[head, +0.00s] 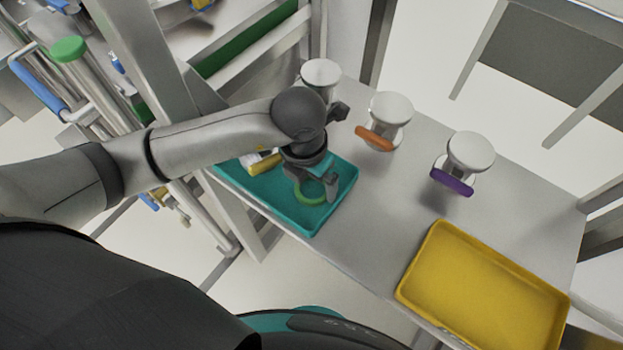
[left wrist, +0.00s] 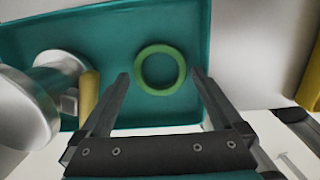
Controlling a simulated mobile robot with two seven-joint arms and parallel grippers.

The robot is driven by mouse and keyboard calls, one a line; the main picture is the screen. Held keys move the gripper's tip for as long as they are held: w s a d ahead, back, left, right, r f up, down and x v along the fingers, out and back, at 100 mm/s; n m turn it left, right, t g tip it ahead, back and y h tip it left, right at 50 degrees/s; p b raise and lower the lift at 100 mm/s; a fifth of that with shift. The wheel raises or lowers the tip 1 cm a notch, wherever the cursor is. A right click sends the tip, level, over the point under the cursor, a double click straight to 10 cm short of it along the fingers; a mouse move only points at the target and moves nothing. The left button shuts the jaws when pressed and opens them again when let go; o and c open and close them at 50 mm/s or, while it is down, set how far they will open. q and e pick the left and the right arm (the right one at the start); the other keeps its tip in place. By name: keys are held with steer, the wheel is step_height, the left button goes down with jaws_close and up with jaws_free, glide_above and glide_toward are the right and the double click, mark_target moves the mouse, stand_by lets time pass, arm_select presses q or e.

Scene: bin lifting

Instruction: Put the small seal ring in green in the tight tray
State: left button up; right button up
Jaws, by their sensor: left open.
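The small green seal ring (head: 310,199) lies in the teal tray (head: 270,213) at the left of the table. In the left wrist view the green ring (left wrist: 160,91) lies flat on the teal tray floor (left wrist: 225,8), near the middle. My left gripper (head: 323,183) is over the tray, pointing down, and is open. In the left wrist view its fingertips (left wrist: 160,74) stand on either side of the ring, with gaps between fingers and ring. Whether the fingertips are at the ring's height is hard to tell. My right gripper is not in view.
A pale metal piece with a yellow disc (left wrist: 88,92) lies in the teal tray, left of the ring. White round-topped stands, one with an orange disc (head: 374,139) and one with a purple disc (head: 452,182), stand farther back. An empty yellow tray (head: 480,290) lies front right.

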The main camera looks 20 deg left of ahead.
arm_select(q)
step_height(320, 180, up, 11)
steer(key=s+p, duration=0.1)
steer(key=shift+a, duration=0.25)
steer(key=shift+s, duration=0.1)
